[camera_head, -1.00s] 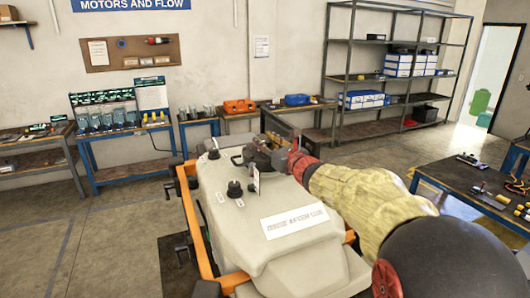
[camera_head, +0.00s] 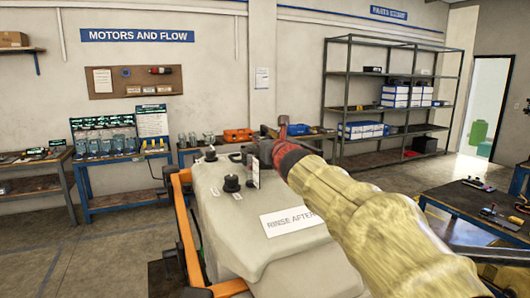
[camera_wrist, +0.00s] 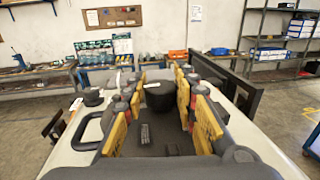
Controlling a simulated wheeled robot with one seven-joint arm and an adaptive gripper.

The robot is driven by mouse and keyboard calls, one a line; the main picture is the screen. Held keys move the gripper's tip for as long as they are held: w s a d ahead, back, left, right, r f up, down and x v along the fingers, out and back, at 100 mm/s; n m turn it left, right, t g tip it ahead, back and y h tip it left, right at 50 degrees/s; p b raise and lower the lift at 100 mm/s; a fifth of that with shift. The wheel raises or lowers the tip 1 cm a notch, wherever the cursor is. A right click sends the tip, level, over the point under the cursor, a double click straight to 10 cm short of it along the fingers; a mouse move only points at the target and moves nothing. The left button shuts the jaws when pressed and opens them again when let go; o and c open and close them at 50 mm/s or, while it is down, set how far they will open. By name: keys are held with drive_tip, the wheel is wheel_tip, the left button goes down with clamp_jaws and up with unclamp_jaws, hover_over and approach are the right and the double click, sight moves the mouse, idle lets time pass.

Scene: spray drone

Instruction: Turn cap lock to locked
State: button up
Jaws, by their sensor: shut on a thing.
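The drone's pale tank (camera_head: 215,205) stands in the middle of the head view, with a "RINSE AFTER" label on top. My gripper (camera_head: 262,152) is at the tank's far top edge, partly hidden by my red wrist and yellow-sleeved arm. In the wrist view my gripper (camera_wrist: 159,86) has its yellow-padded fingers on both sides of a round black cap (camera_wrist: 158,97) and is shut on it. Any lock marks on the cap are too small to read. A second black cap (camera_wrist: 92,97) and a black loop handle (camera_wrist: 90,130) are to the left.
Two black knobs (camera_head: 232,183) and a small white tag (camera_head: 256,174) stand on the tank near my gripper. An orange frame (camera_head: 186,225) runs along the tank's left side. Workbenches (camera_head: 125,198) and a shelf rack (camera_head: 390,110) line the back. Floor at left is clear.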

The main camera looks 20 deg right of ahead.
drive_tip(key=shift+h+b, duration=0.3)
drive_tip(key=shift+b, duration=0.5)
drive_tip(key=o, duration=1.2)
drive_tip(key=shift+c, duration=0.2)
drive_tip(key=shift+s, duration=0.1)
drive_tip(key=s+a, duration=0.2)
drive_tip(key=s, duration=0.9)
drive_tip(key=shift+s+a, duration=0.15)
drive_tip(key=shift+s, duration=0.15)
